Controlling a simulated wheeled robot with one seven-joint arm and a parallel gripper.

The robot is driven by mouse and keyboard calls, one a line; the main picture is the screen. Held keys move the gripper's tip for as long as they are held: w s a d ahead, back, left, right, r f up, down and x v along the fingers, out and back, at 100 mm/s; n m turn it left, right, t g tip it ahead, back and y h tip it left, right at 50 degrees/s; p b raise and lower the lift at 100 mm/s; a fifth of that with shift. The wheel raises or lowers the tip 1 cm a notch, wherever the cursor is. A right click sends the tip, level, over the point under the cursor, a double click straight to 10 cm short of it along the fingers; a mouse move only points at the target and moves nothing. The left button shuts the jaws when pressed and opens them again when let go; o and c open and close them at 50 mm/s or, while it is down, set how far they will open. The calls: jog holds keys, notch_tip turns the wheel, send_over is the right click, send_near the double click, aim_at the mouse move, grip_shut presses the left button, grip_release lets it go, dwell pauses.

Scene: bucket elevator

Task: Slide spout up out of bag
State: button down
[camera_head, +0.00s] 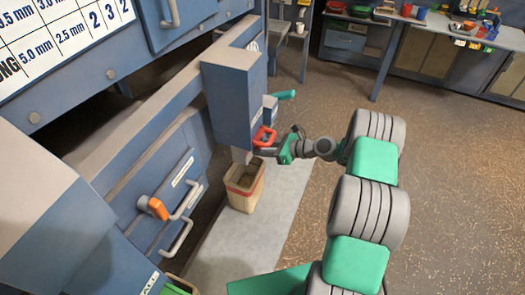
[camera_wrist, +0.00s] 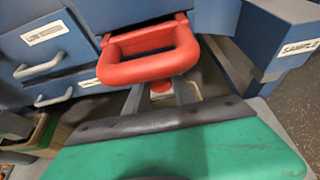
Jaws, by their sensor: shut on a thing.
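The spout (camera_head: 241,155) is a short pale piece under a blue-grey housing (camera_head: 232,100). Its lower end meets the mouth of a tan paper bag (camera_head: 243,198), and I cannot tell how deep it sits inside. A red loop handle (camera_head: 263,135) sticks out from the housing just above the bag; it fills the upper middle of the wrist view (camera_wrist: 150,72). My gripper (camera_head: 273,150) is at this handle, and its grey fingers (camera_wrist: 165,98) are shut on the handle's front bar. The bag stands upright on the floor and is mostly hidden in the wrist view.
A drawer front with an orange-tipped lever (camera_head: 155,208) and grey bar handles is at the left. A teal handle (camera_head: 285,95) sticks out behind the housing. A workbench (camera_head: 425,25) with coloured bins is at the back. The brown floor at the right is clear.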

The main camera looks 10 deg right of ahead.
jog(key=shift+a+r, duration=0.1)
jog(key=shift+r, duration=0.15)
jog(key=c, duration=1.2)
grip_release()
jog(key=shift+c, duration=0.2)
jog(key=shift+o, duration=0.8)
jog(key=b+v, duration=0.1)
jog(key=v, duration=0.7)
jog(key=shift+f, duration=0.15)
